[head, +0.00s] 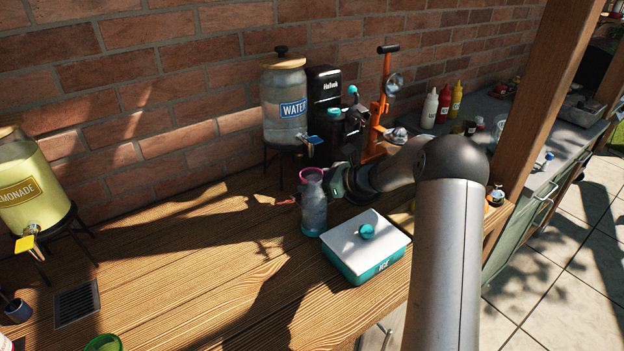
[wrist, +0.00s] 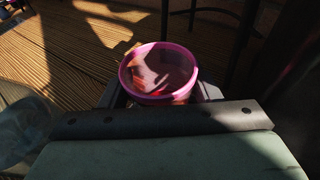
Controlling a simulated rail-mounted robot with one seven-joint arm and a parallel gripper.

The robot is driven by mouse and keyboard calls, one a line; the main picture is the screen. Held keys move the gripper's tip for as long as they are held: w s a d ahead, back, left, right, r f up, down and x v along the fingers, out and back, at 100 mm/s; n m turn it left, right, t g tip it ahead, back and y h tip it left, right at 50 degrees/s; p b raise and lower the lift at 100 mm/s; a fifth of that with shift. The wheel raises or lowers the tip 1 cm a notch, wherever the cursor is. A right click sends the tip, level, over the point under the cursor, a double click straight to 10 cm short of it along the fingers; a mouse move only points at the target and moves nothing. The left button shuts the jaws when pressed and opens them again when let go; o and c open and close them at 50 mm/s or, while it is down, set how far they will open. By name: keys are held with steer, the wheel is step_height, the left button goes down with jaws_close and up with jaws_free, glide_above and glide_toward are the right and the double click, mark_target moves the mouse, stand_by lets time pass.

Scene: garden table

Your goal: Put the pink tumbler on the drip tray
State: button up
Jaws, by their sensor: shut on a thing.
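The pink tumbler (head: 311,174) shows its rim above the bluish glass bottle in the head view, in front of the water dispenser. In the wrist view the tumbler (wrist: 134,86) is upright, its open top facing the camera. My gripper (wrist: 160,93) is shut on it, one finger on each side. In the head view my gripper (head: 338,181) reaches in from the right; its fingertips are mostly hidden. I cannot tell whether the tumbler touches the table. A dark slatted rectangle, seemingly the drip tray (head: 77,303), lies at the lower left, in front of the lemonade dispenser.
The bluish bottle (head: 314,214) stands just in front of the tumbler. A white and teal ice box (head: 350,245) is nearby. The water dispenser (head: 284,105) stands behind, the lemonade dispenser (head: 30,165) at far left. The wooden table (head: 190,265) between is mostly clear.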

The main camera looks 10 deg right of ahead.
steer(key=shift+f, duration=0.25)
steer(key=o, duration=1.1)
steer(key=shift+s+d+r, duration=0.1)
steer(key=shift+r, duration=0.25)
steer(key=b+v, duration=0.2)
steer(key=v, duration=0.9)
steer(key=shift+s+d+r, duration=0.1)
steer(key=shift+s+d, duration=0.05)
steer(key=shift+d, duration=0.15)
